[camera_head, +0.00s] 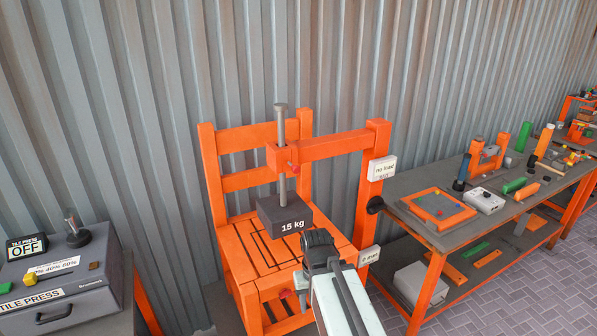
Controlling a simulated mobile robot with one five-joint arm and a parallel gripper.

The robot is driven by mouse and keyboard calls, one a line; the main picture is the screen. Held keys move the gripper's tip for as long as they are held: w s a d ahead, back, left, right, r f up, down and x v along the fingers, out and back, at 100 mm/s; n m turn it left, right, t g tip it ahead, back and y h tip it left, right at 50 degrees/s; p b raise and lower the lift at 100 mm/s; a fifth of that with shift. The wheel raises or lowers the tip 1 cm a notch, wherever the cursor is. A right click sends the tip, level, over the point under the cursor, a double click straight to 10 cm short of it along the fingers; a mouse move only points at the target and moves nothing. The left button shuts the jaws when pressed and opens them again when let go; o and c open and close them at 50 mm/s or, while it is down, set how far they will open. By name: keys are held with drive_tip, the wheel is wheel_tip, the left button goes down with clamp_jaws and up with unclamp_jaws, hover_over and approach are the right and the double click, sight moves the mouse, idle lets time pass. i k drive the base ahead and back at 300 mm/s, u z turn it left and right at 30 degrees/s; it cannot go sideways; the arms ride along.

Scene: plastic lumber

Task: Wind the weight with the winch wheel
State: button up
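A dark grey weight marked "15 kg" (283,217) hangs at the lower end of a vertical grey rod (281,135). The rod passes through the arm of an orange wooden stand (335,146), above a slatted orange platform (240,250). A black round part (375,205) sits on the right side of the stand's post; I cannot tell whether it is the winch wheel. My gripper (319,243) is in front of the stand, just below and right of the weight in the picture. Its fingers are dark and seen from behind, so their opening is hidden.
A grey tile press case (65,290) stands at the left. At the right is an orange-framed workbench (425,232) with several tools and parts. White labels (382,168) are fixed to the stand's post. A corrugated wall is behind; paved floor (520,290) is clear at lower right.

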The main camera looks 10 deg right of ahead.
sight(376, 204)
drive_tip(key=u, duration=1.2)
drive_tip(key=k, duration=1.15)
drive_tip(key=z, duration=0.6)
drive_tip(key=i, duration=1.5)
